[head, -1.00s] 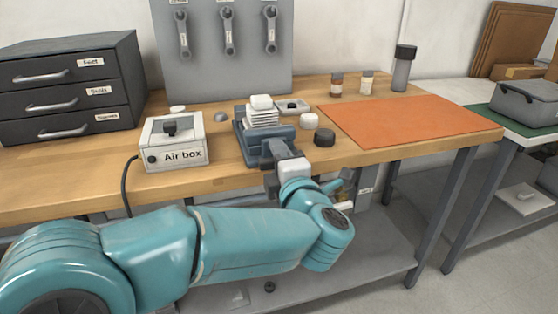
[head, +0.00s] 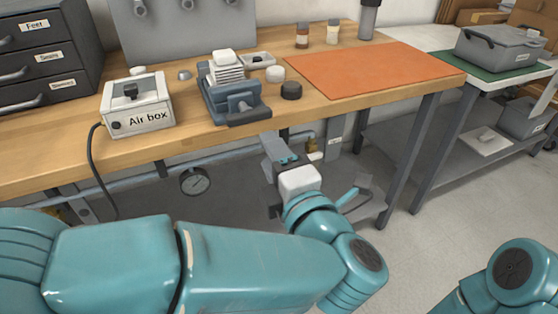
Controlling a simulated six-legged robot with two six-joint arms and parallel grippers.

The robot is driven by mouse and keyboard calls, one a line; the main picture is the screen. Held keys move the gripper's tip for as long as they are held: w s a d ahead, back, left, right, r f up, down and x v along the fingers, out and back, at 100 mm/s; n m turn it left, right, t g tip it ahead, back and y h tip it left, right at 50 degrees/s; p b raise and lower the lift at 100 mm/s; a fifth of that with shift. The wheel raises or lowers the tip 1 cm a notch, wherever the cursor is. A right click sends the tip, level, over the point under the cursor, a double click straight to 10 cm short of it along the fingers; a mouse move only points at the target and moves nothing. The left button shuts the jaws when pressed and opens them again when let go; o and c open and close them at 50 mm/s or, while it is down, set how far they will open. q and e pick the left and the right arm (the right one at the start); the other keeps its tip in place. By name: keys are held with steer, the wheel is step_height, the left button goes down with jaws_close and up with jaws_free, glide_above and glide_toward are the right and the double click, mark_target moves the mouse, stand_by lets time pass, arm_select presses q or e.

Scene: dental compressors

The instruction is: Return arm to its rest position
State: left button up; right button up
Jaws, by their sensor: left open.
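My left arm comes in from the left in teal, with its gripper (head: 277,150) in front of and below the workbench's front edge. The left gripper is open, and I see nothing between its fingers. It is apart from the blue-grey vise-like fixture (head: 236,108), which stands on the bench and holds a stack of white plates (head: 225,70). Part of my right arm shows at the bottom right; its gripper is out of the picture.
The wooden workbench (head: 190,140) has the Air box (head: 138,112), a dark drawer cabinet (head: 45,60), an orange mat (head: 360,68) and a black round knob (head: 291,91). A pressure gauge (head: 195,181) hangs below. A grey toolbox (head: 497,47) stands on the right table.

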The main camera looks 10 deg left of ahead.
arm_select(q)
steer(key=shift+v, duration=1.15)
